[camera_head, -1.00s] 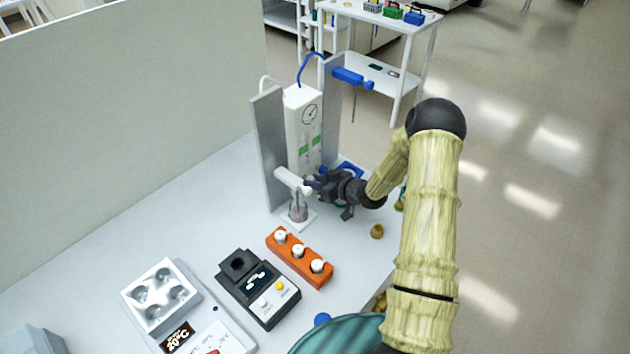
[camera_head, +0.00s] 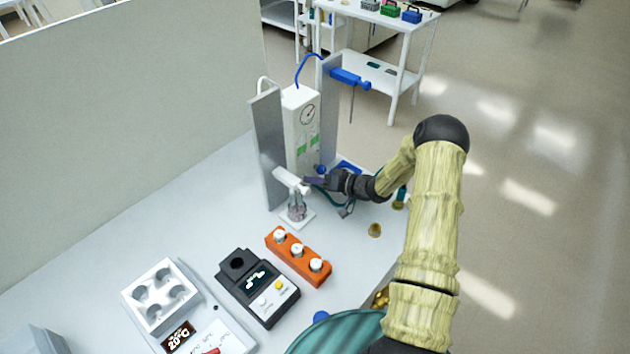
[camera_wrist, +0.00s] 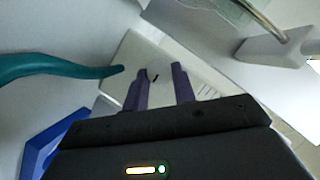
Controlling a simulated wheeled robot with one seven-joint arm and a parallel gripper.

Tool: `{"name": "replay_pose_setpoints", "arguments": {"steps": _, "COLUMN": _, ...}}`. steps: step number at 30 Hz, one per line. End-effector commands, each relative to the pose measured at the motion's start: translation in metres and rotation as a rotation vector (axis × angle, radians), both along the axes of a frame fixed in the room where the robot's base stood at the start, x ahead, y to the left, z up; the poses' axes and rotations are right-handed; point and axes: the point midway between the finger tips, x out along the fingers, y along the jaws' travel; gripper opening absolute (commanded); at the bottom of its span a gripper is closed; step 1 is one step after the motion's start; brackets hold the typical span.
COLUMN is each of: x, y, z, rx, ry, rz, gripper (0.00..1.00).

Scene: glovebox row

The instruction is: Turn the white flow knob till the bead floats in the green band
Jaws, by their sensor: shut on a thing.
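The bead is too small to make out. My gripper (camera_head: 307,182) is low in front of the unit. In the wrist view its two purple fingers (camera_wrist: 160,75) are shut on the white flow knob (camera_wrist: 155,72), which has a dark mark and is hard to tell from the pale panel behind it. In the head view my gripper hides the knob.
Grey upright panels (camera_head: 268,150) flank the unit. A white stand with a clear vessel (camera_head: 296,211) is close to my gripper. A teal hose (camera_wrist: 50,68) runs beside the fingers. An orange block (camera_head: 299,256) and a black device (camera_head: 257,288) lie nearer.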

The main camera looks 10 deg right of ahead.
Motion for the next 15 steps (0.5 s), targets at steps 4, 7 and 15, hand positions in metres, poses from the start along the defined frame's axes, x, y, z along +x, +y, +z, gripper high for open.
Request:
{"name": "replay_pose_setpoints", "arguments": {"steps": 4, "x": 0.0022, "y": -0.0021, "z": 0.0023, "rx": 0.005, "ry": -0.001, "rz": -0.006, "gripper": 0.04}}
{"name": "replay_pose_setpoints", "arguments": {"steps": 7, "x": 0.0022, "y": -0.0021, "z": 0.0023, "rx": 0.005, "ry": -0.002, "rz": -0.006, "gripper": 0.04}}
{"name": "replay_pose_setpoints", "arguments": {"steps": 15, "x": 0.0018, "y": -0.0017, "z": 0.002, "rx": 0.004, "ry": -0.002, "rz": -0.005, "gripper": 0.48}}
